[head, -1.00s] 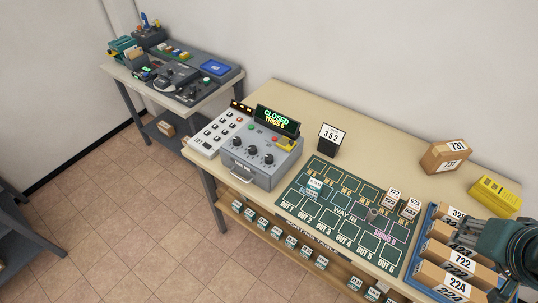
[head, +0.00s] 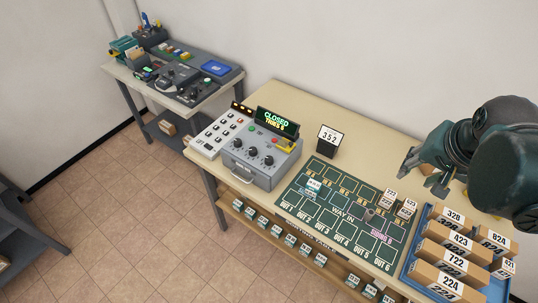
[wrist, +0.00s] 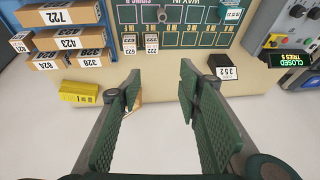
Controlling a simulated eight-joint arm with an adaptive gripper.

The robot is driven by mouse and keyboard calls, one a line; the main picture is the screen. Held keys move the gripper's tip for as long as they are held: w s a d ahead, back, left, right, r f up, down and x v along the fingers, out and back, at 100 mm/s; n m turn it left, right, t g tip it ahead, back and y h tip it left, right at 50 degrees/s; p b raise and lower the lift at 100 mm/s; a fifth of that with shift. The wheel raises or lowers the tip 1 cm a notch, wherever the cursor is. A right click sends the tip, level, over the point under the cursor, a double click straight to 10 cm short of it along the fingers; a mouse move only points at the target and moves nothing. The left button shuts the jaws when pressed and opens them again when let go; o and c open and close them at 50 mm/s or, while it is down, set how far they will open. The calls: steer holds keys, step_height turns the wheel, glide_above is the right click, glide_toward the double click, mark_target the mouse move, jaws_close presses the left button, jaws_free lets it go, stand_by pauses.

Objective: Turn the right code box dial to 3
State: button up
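The code box (head: 262,158) is a grey box on the table with three dark dials on its front. The right dial (head: 268,160) is the rightmost of them; its setting is too small to read. A display (head: 277,122) on top reads CLOSED, TRIES 5. A small dark stand (head: 329,141) beside it shows 352. My gripper (head: 407,172) is over the table's right part, well to the right of the code box. In the wrist view my gripper (wrist: 160,90) has its green fingers wide apart with nothing between them. The code box (wrist: 290,25) is partly in view there at the right.
A green sorting mat (head: 325,215) lies right of the code box. A blue tray (head: 408,262) holds several numbered parcels at the right. A white keypad (head: 212,135) adjoins the box at left. A yellow block (wrist: 78,92) and small labelled boxes (head: 390,198) are on the table.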

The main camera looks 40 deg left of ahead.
steer(key=w+a+f+g+p, duration=0.1)
steer(key=w+a+g+p, duration=0.15)
steer(key=a, duration=1.05)
steer(key=g+h+p, duration=0.1)
steer(key=g+p, duration=0.1)
steer(key=p, duration=0.2)
glide_toward(269, 158)
steer(key=shift+w+d+f, duration=0.1)
steer(key=shift+d+f, duration=0.1)
steer(key=shift+f, duration=0.15)
steer(key=shift+a+f, duration=0.25)
steer(key=shift+a, duration=0.1)
steer(key=shift+f, duration=0.15)
steer(key=shift+f, duration=3.75)
